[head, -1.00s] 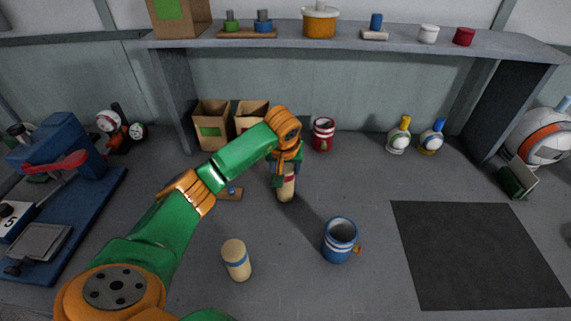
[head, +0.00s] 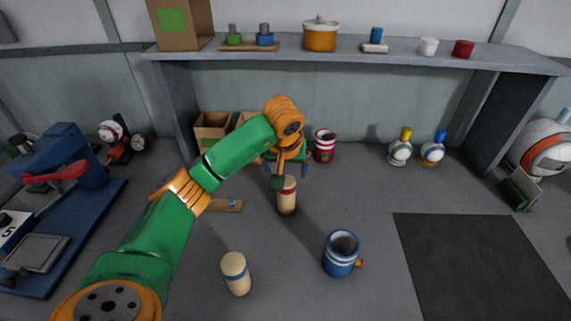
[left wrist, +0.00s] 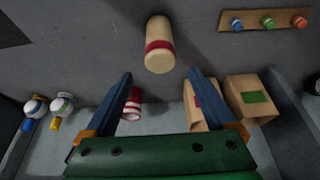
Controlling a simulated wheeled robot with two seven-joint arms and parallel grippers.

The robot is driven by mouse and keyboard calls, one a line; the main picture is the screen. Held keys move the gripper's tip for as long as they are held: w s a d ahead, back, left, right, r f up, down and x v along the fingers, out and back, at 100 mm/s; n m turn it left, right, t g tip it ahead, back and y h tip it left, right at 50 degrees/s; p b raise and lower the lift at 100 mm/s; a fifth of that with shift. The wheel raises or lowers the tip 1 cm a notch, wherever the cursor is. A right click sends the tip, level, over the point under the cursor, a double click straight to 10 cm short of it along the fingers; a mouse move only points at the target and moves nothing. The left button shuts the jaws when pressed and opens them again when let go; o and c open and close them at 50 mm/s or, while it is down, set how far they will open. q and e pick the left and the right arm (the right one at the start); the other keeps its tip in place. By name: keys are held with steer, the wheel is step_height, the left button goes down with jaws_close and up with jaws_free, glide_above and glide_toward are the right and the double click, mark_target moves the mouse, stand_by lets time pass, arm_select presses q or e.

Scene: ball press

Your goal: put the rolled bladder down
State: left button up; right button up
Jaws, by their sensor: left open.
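The rolled bladder, a cream cylinder with a red band (head: 287,198), stands upright on the grey bench in the head view. It also shows whole in the left wrist view (left wrist: 159,46), beyond the fingertips. My left gripper (head: 288,170) is just behind and above it in the head view, partly hidden by its own wrist. In the left wrist view its two blue fingers (left wrist: 160,74) are spread, with nothing between them, apart from the bladder. My right gripper is in neither view.
A similar cylinder with a blue band (head: 236,273) and a blue mug (head: 341,254) stand nearer the front. A red striped can (head: 324,147) and cardboard boxes (head: 212,133) are behind. A peg board (left wrist: 268,21) lies near the bladder. A dark mat (head: 485,265) is bare at right.

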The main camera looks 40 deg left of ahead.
arm_select(q)
steer(key=v, duration=0.6)
steer(key=shift+r, duration=0.25)
steer(key=shift+s+p, duration=0.1)
steer(key=shift+p, duration=0.2)
